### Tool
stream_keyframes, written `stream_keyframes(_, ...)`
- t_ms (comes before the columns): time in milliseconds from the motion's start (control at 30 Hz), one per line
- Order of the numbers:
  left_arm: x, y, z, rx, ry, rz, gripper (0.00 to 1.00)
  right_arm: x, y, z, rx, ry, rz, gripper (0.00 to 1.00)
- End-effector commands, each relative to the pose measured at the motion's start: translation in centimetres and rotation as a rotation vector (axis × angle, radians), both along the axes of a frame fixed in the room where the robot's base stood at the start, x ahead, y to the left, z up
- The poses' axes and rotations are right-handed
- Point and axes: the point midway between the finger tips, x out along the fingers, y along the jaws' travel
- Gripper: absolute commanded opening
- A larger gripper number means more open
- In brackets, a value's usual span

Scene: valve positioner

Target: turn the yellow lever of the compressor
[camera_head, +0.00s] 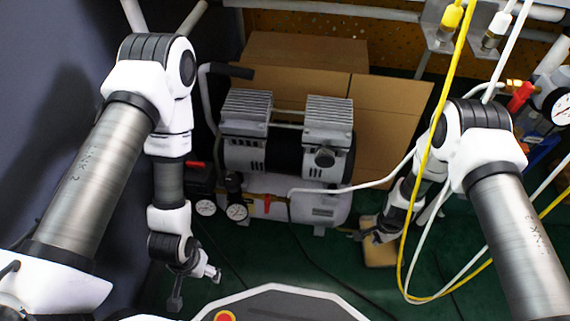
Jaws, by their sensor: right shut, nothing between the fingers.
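The compressor (287,150) stands on the green floor in the middle, with a white tank (325,208) under its grey motor heads. I cannot make out a clear yellow lever on it. My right gripper (369,236) is shut and empty, low to the right of the tank, close to that piece. My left gripper (194,287) is open and empty, in front of and left of the compressor, apart from it.
Two gauges (237,212) sit at the tank's left. A cardboard box (385,115) stands behind. Yellow hose (404,250) and white hoses hang around my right arm. A red-handled valve (520,96) and a gauge are at the right. Green floor is free in front.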

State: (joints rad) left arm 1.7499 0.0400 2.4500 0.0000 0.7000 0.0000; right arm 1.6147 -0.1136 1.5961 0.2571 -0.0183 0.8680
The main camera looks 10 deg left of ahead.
Motion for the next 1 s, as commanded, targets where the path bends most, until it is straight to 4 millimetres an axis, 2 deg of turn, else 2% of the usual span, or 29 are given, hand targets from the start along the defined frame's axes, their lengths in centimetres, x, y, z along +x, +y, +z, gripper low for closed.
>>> stream_keyframes(33,0.0,0.0,-0.5,0.0,0.0,0.0,0.77,0.1,-0.1,-0.2,0.0,0.0,0.0,0.0)
stream_keyframes(367,0.0,0.0,-0.4,0.0,0.0,0.0,0.77,0.2,-0.2,0.0,0.0,0.0,-0.001,0.0)
stream_keyframes(633,0.0,0.0,-2.3,0.0,0.0,0.0,0.77,0.7,-0.5,-0.4,0.0,0.0,-0.001,0.0)
stream_keyframes(1000,0.0,0.0,0.0,0.0,0.0,0.0,0.77,0.1,-0.5,0.3,0.001,0.001,-0.002,0.0)
